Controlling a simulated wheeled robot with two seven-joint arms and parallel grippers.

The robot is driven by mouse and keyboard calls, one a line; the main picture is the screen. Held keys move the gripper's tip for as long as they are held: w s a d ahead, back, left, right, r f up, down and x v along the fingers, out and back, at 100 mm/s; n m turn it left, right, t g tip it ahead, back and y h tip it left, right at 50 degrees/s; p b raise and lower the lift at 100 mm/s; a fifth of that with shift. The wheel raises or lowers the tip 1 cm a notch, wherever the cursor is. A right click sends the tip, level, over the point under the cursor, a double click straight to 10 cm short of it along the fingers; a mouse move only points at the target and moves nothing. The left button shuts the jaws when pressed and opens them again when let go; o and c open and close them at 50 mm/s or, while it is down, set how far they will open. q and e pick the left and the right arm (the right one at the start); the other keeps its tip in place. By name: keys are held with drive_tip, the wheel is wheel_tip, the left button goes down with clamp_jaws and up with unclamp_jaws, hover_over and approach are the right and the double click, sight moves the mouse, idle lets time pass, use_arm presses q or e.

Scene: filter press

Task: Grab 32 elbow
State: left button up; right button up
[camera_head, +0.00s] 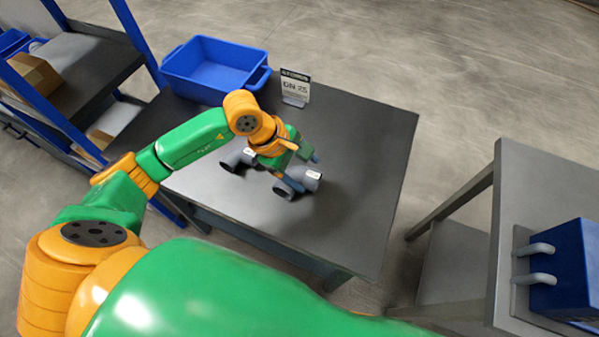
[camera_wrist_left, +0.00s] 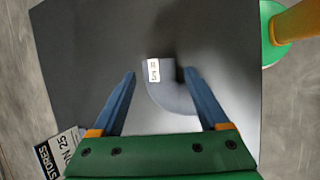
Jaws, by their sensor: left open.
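Two grey pipe elbows with white labels are on the dark table (camera_head: 370,140) in the head view. One elbow (camera_head: 232,158) is left of my left gripper, partly hidden by the arm. The other elbow (camera_head: 287,189) is right under the fingers. My left gripper (camera_head: 303,169) is open, with its blue fingers pointing down. In the left wrist view, one elbow (camera_wrist_left: 170,92) lies between the open fingers of the left gripper (camera_wrist_left: 159,71), with no clear grip on it. Its label print is too small to read surely. My right gripper is out of view.
A blue bin (camera_head: 213,65) stands at the table's back left. A sign (camera_head: 295,87) reading DN 25 stands beside it. A shelf rack with boxes is at far left. Another grey table (camera_head: 550,190) with a blue box (camera_head: 570,265) is at right. The table's right side is clear.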

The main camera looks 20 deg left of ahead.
sight(309, 175)
use_arm(q)
drive_tip(key=x, duration=0.4)
drive_tip(key=shift+w+a+f+p, duration=0.15)
drive_tip(key=shift+w+f+p, duration=0.1)
drive_tip(key=shift+f+p, duration=0.15)
clamp_jaws()
drive_tip(key=shift+r, duration=0.1)
